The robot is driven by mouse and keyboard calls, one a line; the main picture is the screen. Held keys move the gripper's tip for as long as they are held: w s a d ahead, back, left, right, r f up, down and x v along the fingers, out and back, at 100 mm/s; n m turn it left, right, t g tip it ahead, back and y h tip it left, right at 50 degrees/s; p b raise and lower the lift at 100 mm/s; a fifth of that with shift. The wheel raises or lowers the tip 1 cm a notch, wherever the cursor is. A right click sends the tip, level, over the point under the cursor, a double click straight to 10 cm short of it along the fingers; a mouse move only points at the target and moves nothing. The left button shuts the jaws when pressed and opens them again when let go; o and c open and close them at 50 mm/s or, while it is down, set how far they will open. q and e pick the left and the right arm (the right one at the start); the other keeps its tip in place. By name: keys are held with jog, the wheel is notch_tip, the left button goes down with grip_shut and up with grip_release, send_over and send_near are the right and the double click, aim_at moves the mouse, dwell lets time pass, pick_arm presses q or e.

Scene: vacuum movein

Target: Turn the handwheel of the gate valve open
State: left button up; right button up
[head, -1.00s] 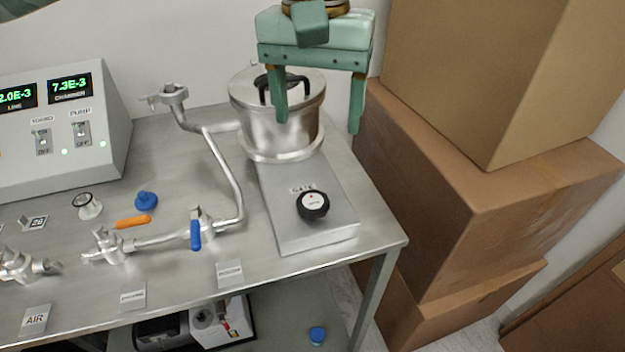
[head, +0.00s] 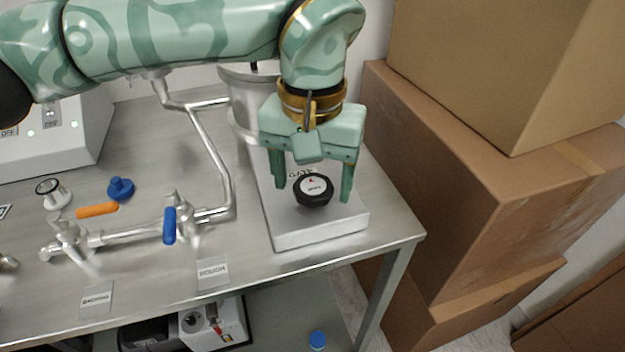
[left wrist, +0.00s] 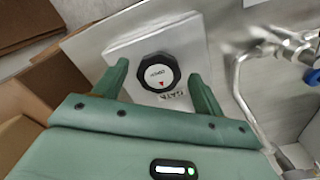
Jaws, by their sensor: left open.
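The gate valve's handwheel (head: 313,190) is a black knob with a white face and a red mark. It sits on a grey metal block (head: 320,229) labelled GATE. In the left wrist view the handwheel (left wrist: 158,72) shows its face, a red pointer and lettering. My left gripper (head: 312,192) is open, pointing down, with one finger on each side of the handwheel in the head view. In the left wrist view its fingers are apart and the handwheel appears beyond and between them. I cannot tell whether the fingers touch it. My right gripper is not in view.
Pipework with a blue-handled valve (head: 169,225) and an orange handle (head: 97,210) lies left of the block. The steel chamber (head: 243,110) stands behind, partly hidden by my left arm. Cardboard boxes (head: 490,190) are stacked right of the table.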

pick_arm(q)
jog(key=shift+f, duration=0.15)
jog(key=shift+c, duration=0.3)
jog(key=c, duration=0.9)
jog(key=shift+s, duration=0.1)
